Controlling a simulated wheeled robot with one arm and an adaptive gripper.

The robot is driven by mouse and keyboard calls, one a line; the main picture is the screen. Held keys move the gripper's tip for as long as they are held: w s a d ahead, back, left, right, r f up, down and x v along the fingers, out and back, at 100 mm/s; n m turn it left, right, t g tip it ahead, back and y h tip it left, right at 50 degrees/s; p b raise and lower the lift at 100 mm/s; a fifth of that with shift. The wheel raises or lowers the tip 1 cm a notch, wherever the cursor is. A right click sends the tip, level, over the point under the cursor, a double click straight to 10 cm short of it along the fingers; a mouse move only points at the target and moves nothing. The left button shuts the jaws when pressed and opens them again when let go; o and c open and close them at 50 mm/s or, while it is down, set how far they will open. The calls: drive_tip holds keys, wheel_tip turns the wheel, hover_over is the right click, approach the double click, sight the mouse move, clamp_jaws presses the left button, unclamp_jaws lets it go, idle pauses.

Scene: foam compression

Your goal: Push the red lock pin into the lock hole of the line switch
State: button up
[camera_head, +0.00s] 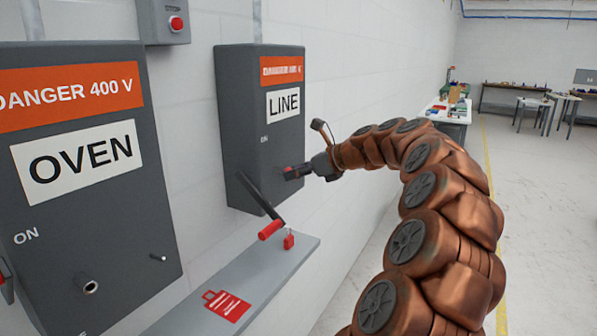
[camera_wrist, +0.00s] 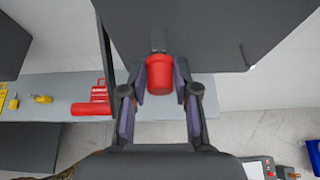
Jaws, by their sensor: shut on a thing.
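The line switch (camera_head: 262,130) is a dark grey wall box with a LINE label and an orange danger sign. Its lever (camera_head: 258,196) slants down to a red grip (camera_head: 271,229). My gripper (camera_head: 292,172) is at the front of the box, to the right of the lever. In the wrist view my gripper (camera_wrist: 161,82) is shut on the red lock pin (camera_wrist: 160,75). The pin's grey shaft (camera_wrist: 158,40) points at the dark box face. The lock hole is hidden, and I cannot tell whether the shaft tip is inside it.
The OVEN box (camera_head: 90,190) stands left. The floor to the right is open.

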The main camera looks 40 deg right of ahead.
drive_tip(key=shift+w+a+p, duration=0.15)
drive_tip(key=shift+w+p, duration=0.15)
drive_tip(key=o, duration=1.1)
drive_tip(key=shift+s, duration=0.15)
drive_tip(key=shift+s+d+p, duration=0.15)
drive_tip(key=shift+s+d, duration=0.15)
drive_tip(key=shift+s, duration=0.6)
drive_tip(key=shift+s+d+p, duration=0.1)
drive_tip(key=shift+s+d, duration=0.15)
drive_tip(key=shift+s, duration=0.6)
drive_tip(key=shift+s+d+p, duration=0.15)
drive_tip(key=shift+s+d, duration=0.15)
drive_tip(key=shift+s, duration=0.6)
drive_tip(key=v, duration=1.2)
drive_tip(key=shift+d, duration=0.1)
